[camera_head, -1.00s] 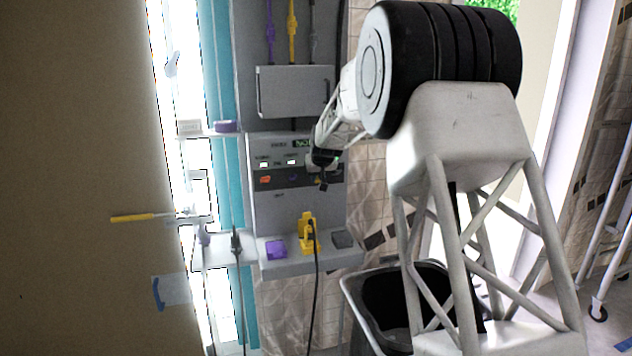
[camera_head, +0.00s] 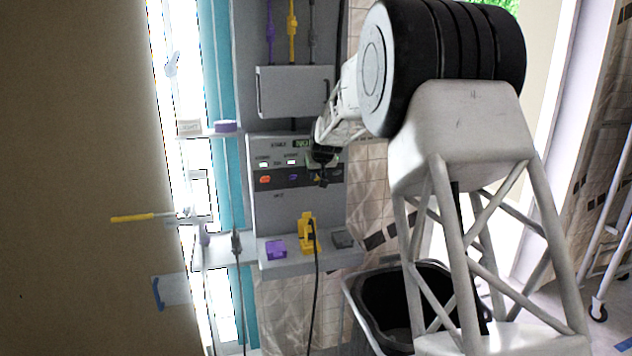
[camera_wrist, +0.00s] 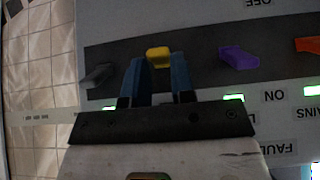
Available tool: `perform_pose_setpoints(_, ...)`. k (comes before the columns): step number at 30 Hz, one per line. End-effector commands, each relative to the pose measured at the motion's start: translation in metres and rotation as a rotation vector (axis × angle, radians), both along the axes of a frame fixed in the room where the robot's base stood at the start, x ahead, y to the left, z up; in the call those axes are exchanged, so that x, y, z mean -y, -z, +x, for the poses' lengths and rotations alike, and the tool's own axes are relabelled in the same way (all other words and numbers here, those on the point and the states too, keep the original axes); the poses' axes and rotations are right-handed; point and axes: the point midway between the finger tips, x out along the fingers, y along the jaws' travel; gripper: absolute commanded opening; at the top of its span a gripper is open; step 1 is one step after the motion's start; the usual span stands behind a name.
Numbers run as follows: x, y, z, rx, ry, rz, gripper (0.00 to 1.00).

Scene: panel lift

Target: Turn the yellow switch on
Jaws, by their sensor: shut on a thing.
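The yellow switch (camera_wrist: 159,54) sits in the dark strip of the grey panel, between the grey switch and the purple switch. In the wrist view my gripper (camera_wrist: 158,63) has its two blue fingers on either side of the yellow switch, shut on it. The panel shows upside down there, with OFF at the top and ON on the gripper's side. In the head view my gripper (camera_head: 321,182) is at the right part of the strip and mostly hides the yellow switch. I cannot tell which way the switch is set.
The purple switch (camera_wrist: 238,58), orange switch (camera_wrist: 308,44) and grey switch (camera_wrist: 97,77) are close by in the strip. Green lights (camera_wrist: 234,97) show on the panel. A shelf (camera_head: 300,266) below holds a yellow plug (camera_head: 306,232) with a cable. A black bin (camera_head: 375,300) stands below right.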

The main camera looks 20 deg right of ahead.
Motion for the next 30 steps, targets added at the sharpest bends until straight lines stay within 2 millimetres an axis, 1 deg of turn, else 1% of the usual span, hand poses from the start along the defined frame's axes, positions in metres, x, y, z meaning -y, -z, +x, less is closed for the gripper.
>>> perform_pose_setpoints(1,0.0002,-0.0037,0.0003,0.005,0.001,-0.001,0.00)
perform_pose_setpoints(30,0.0002,-0.0124,0.0012,0.005,0.001,-0.001,0.00)
